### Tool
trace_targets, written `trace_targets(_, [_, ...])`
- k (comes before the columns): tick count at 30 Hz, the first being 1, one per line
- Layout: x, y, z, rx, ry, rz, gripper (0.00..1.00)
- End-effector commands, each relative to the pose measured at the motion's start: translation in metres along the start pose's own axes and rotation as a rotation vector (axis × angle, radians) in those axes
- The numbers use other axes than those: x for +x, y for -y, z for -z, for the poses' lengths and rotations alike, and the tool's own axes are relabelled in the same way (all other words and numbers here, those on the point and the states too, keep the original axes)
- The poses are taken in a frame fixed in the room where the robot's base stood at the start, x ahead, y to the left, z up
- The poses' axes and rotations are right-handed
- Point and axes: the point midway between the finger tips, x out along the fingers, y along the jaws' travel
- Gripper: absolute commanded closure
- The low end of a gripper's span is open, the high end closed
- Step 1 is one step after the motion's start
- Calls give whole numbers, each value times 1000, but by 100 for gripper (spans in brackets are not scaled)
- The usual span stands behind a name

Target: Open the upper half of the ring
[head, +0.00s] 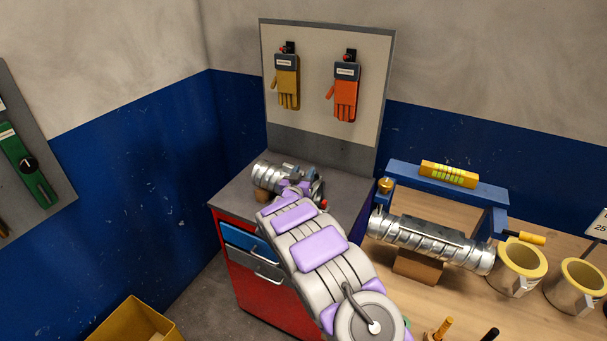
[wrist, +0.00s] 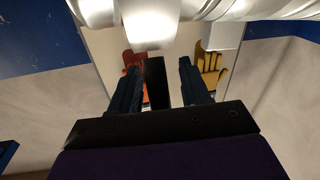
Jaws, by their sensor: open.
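A short silver spiral duct (head: 272,177) lies on the grey-topped cabinet in the head view. Dark, rounded parts that may be the ring (head: 317,188) sit at its right end; my arm partly hides them, so I cannot tell its halves apart. My gripper (head: 298,188) is at this end of the duct, mostly hidden by my arm. In the wrist view my gripper (wrist: 160,75) has its two dark fingers apart. A dark upright bar (wrist: 156,83) shows between them; I cannot tell whether it touches either finger. Pale metal surfaces (wrist: 150,28) lie close beyond the fingertips.
A longer silver duct (head: 430,243) rests on the wooden table at right, beside a blue frame (head: 450,184) and two yellow-rimmed cylinders (head: 521,262). Two gloves (head: 345,92) hang on the board behind the cabinet. A yellow box (head: 130,315) stands at lower left.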

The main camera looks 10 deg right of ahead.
Motion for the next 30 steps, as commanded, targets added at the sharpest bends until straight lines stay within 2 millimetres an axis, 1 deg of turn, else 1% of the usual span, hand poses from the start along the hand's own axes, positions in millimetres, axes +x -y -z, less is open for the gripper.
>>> trace_targets(10, [2, 0, 0, 0, 0, 1, 55])
trace_targets(24, [2, 1, 1, 1, -1, 2, 100])
trace_targets(30, [2, 2, 1, 1, -1, 3, 100])
